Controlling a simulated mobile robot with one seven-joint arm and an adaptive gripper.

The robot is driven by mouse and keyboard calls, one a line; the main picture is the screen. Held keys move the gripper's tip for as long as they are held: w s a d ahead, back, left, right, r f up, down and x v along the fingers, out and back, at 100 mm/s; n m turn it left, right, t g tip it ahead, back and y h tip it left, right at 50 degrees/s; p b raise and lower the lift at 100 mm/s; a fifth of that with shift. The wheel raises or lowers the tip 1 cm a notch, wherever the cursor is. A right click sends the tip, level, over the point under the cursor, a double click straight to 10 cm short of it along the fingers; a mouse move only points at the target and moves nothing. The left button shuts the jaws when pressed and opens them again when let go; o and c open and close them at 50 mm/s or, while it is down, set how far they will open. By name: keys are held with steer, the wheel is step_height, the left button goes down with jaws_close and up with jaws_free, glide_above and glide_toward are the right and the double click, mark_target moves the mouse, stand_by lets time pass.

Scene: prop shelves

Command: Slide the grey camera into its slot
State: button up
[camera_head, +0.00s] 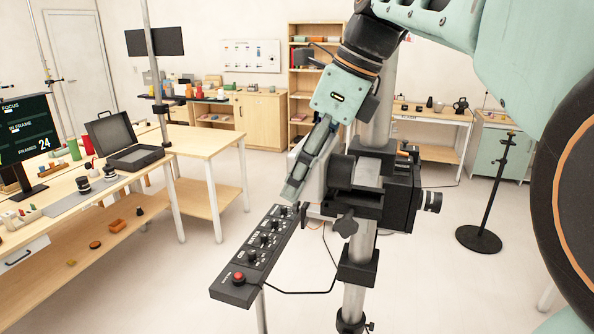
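A dark grey to black camera (401,195) with a short lens pointing right sits at a bracket on the upright pole in the middle of the view. A dark block with a lighter grey face (368,174) is at its left; I cannot make out which part is the slot. My gripper (293,188) points down and left, just left of this block and above the control panel. Its fingers are seen edge-on, so their opening is hidden. A pale grey flat-sided thing (318,176) shows behind the fingers; I cannot tell whether they touch it.
A black control panel (262,250) with several knobs and a red button stands just below my gripper. A cable runs from it to the pole (355,297). Open floor lies at right, around a stand (479,239).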

mark_target(347, 178)
steer(key=shift+s+d, duration=0.4)
steer(key=shift+d, duration=0.65)
steer(key=shift+s+d, duration=0.35)
steer(key=shift+d, duration=0.65)
steer(key=shift+s+d, duration=0.4)
steer(key=shift+d, duration=0.65)
stand_by(3.4)
steer(key=o, duration=1.6)
steer(key=v, duration=1.2)
